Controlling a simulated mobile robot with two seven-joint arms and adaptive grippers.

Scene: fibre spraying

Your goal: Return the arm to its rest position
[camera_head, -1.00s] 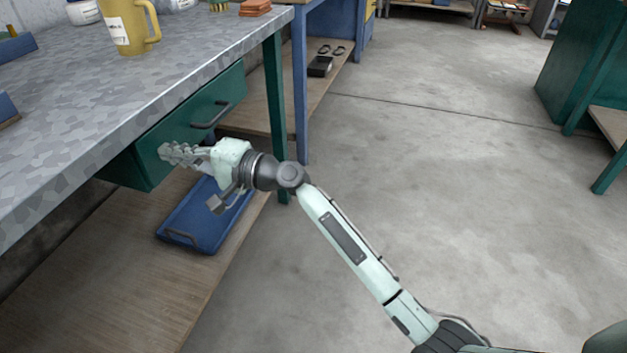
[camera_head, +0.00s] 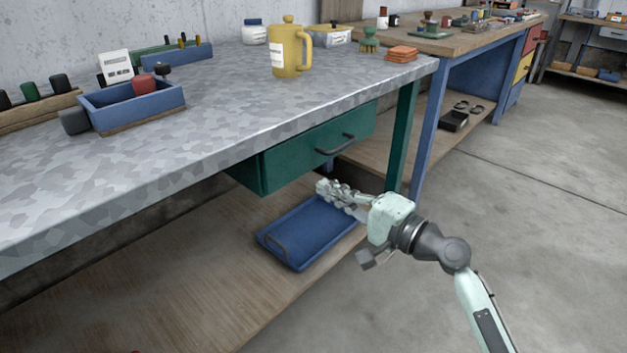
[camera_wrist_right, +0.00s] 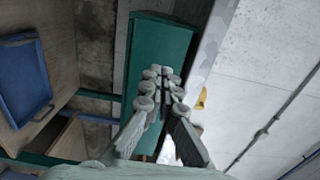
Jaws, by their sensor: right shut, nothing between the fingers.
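My right gripper (camera_head: 338,192) is shut and empty, in the air in front of the bench and below the green drawer (camera_head: 310,150). Its arm comes in from the lower right. In the right wrist view the gripper's fingertips (camera_wrist_right: 160,82) are together, with the green drawer (camera_wrist_right: 160,45) behind them. The drawer hangs under the grey patterned benchtop (camera_head: 190,125) and has a dark handle. My left gripper is not in view.
A blue tray (camera_head: 305,235) lies on the wooden lower shelf (camera_head: 190,290). A yellow mug (camera_head: 290,52) and a blue bin (camera_head: 135,105) stand on the benchtop. A green leg (camera_head: 403,130) holds the bench's right end. The concrete floor (camera_head: 560,240) at right is clear.

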